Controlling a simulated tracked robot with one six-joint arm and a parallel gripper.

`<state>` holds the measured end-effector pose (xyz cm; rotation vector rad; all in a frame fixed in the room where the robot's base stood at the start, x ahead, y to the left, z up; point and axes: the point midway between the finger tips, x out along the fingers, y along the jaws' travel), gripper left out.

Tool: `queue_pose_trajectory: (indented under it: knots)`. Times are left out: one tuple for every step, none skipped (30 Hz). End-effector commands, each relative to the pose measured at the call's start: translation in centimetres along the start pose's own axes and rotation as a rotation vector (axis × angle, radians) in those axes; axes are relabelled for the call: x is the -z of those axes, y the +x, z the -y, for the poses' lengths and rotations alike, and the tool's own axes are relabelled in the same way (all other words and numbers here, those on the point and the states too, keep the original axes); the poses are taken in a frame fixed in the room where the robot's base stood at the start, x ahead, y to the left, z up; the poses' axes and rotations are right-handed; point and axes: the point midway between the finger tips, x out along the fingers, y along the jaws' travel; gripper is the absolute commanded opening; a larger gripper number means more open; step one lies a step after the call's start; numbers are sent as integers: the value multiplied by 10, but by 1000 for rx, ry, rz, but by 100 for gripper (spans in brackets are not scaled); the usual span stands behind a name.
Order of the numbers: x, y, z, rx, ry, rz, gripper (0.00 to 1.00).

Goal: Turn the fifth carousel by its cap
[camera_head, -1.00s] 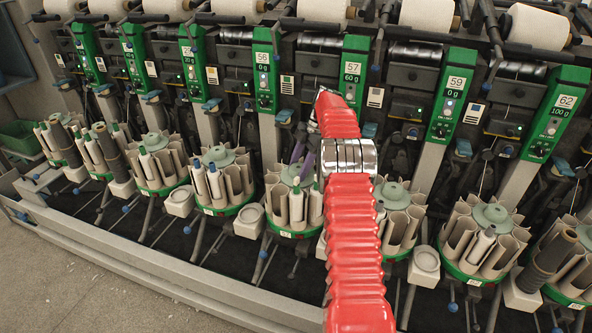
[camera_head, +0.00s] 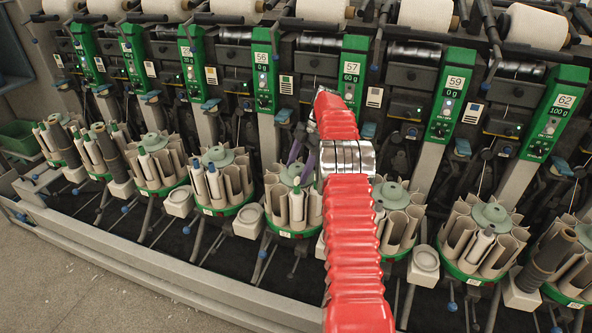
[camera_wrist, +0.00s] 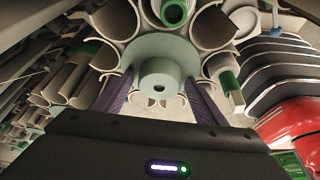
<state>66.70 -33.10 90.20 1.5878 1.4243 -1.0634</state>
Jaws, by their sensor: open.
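The fifth carousel from the left (camera_head: 284,233) has a green base ring and beige tubes, with white, green-tipped bobbins in a few. Its pale green cap (camera_wrist: 160,75) is a disc with a round knob and a dark centre hole. My gripper (camera_head: 303,158) is over this carousel, its two purple fingers open. In the wrist view my gripper (camera_wrist: 160,88) has one finger on each side of the knob, with gaps showing, so it does not appear gripped. In the head view my red-sleeved arm hides part of the carousel's right side.
Similar carousels stand close by, the fourth (camera_head: 216,208) to the left and the sixth (camera_head: 397,251) to the right. Small beige box-like pieces (camera_head: 249,221) sit between them. Green numbered panels (camera_head: 352,72) rise behind. Open floor (camera_head: 80,290) lies in front at the lower left.

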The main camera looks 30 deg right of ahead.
Motion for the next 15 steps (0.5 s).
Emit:
queue_pose_trajectory:
  knots:
    - [0, 0, 0, -1, 0, 0, 65]
    - [0, -1, 0, -1, 0, 0, 65]
    - [0, -2, 0, -1, 0, 0, 65]
    - [0, -2, 0, -1, -1, 0, 65]
    - [0, -4, -1, -2, -1, 0, 65]
    - [0, -6, -1, -2, -1, 1, 65]
    - [0, -8, -1, -3, -1, 1, 65]
    - [0, -10, -1, -3, 0, 1, 65]
    - [0, -14, -1, -3, -1, 1, 65]
    - [-1, -17, -1, -3, -1, 1, 65]
    - [-1, -20, -1, -3, 0, 1, 65]
    - [-1, -25, 0, -3, 0, 1, 65]
    - [-1, -28, 0, -2, 0, 1, 65]
    - [-1, -31, -1, -2, 0, 1, 65]
    - [-1, -35, 0, -2, 0, 1, 65]
